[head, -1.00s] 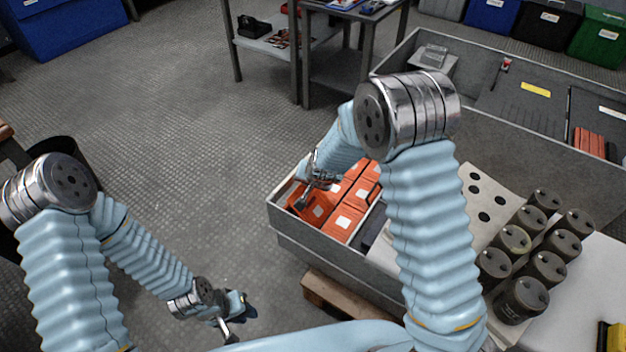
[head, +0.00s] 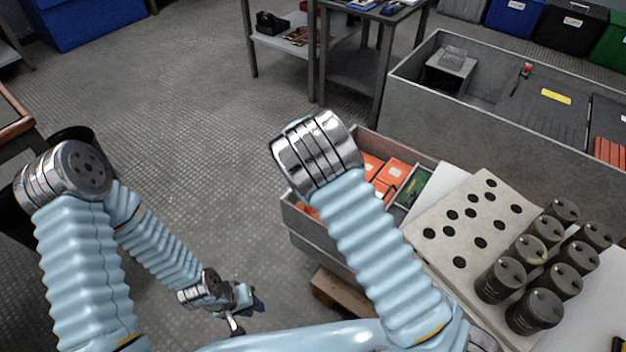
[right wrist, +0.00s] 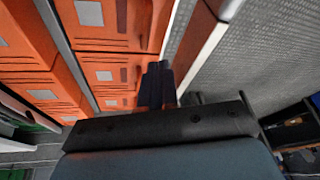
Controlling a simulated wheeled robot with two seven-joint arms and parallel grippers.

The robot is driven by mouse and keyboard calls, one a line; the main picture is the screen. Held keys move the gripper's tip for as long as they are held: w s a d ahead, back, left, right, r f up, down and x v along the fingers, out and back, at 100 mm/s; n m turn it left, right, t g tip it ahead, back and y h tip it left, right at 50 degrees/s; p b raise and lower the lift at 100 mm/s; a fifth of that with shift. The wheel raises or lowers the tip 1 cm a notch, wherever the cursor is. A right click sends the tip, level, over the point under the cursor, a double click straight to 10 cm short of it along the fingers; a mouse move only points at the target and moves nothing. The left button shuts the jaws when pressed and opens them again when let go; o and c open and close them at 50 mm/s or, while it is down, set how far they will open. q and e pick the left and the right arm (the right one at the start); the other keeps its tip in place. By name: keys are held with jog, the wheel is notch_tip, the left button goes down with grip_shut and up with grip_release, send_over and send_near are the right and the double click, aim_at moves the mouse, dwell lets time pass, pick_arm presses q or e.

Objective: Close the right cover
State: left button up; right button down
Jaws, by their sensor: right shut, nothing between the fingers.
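I cannot tell for sure which part is the right cover. Orange blocks with pale labels (head: 398,172) sit in a grey open-topped case (head: 340,240). My right arm hides much of the case and the right gripper in the head view. In the right wrist view, my right gripper (right wrist: 157,85) is shut and empty, close to the orange blocks (right wrist: 108,73). A reddish-brown panel with a pale edge (right wrist: 203,50) stands just right of its fingers. My left gripper (head: 246,308) is open and empty over the floor, left of the case.
A perforated pale plate (head: 465,222) lies right of the case, beside several dark cylinders (head: 531,312). A long grey trough (head: 440,105) stands behind. A wooden piece (head: 336,290) is below the case.

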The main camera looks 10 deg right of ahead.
jog(key=shift+w+a+f, duration=0.1)
jog(key=shift+f, duration=0.15)
dwell(0.5)
jog(key=v, duration=1.3)
jog(key=shift+r+p, duration=0.3)
jog(key=shift+r, duration=0.05)
jog(key=shift+s, duration=0.2)
